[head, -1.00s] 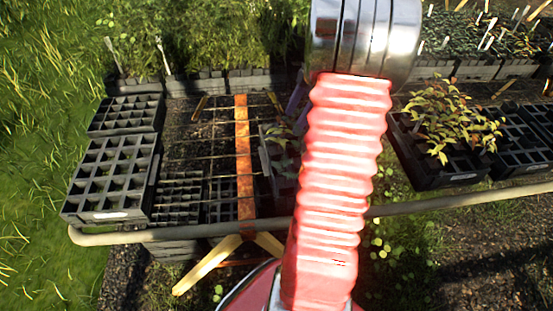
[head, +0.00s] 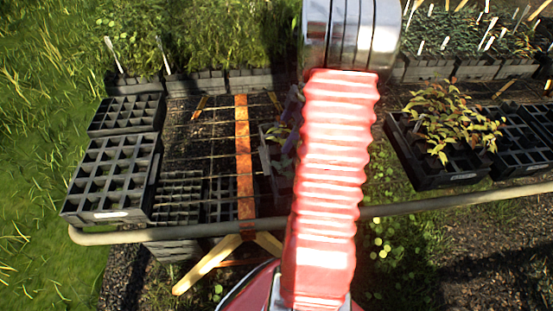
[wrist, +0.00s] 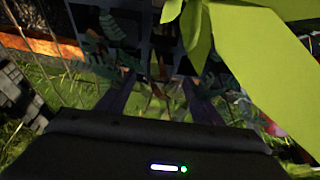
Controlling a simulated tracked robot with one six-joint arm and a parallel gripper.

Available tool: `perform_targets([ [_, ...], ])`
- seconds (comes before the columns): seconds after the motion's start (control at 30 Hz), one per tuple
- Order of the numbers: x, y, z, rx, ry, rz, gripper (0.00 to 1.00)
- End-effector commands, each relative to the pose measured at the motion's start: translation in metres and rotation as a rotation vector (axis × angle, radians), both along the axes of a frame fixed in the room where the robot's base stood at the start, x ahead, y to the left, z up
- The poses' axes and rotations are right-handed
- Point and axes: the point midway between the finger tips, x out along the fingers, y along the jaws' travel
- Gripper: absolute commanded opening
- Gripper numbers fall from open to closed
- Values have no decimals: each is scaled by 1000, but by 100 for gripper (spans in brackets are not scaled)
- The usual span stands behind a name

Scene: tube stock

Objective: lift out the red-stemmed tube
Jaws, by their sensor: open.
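My gripper shows in the wrist view (wrist: 159,82), with two dark purplish fingers apart and nothing clearly held between them. Bluish-green leaves (wrist: 112,55) hang around the fingertips. A large bright green leaf (wrist: 262,60) covers the right side, close to the camera. A dark lattice tray (wrist: 150,22) lies ahead of the fingers. In the head view, a dark tray with a few plants (head: 270,158) is partly hidden behind my red arm. I cannot pick out the red-stemmed tube in either view.
Empty black cell trays (head: 115,172) stand at left on the wire bench. An orange-brown slat (head: 243,160) runs across it, and a pale rail (head: 440,203) along its front. A tray of yellow-green plants (head: 430,174) stands at right. Dense seedlings (head: 200,40) fill the back.

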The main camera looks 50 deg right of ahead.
Motion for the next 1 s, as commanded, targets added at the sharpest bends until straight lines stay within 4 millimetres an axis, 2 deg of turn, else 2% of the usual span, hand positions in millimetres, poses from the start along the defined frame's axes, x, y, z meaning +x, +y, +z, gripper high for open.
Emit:
perform_targets([
  [0.47,12,16,-45,2,1,0,61],
  [1.0,12,16,-47,0,0,-1,61],
])
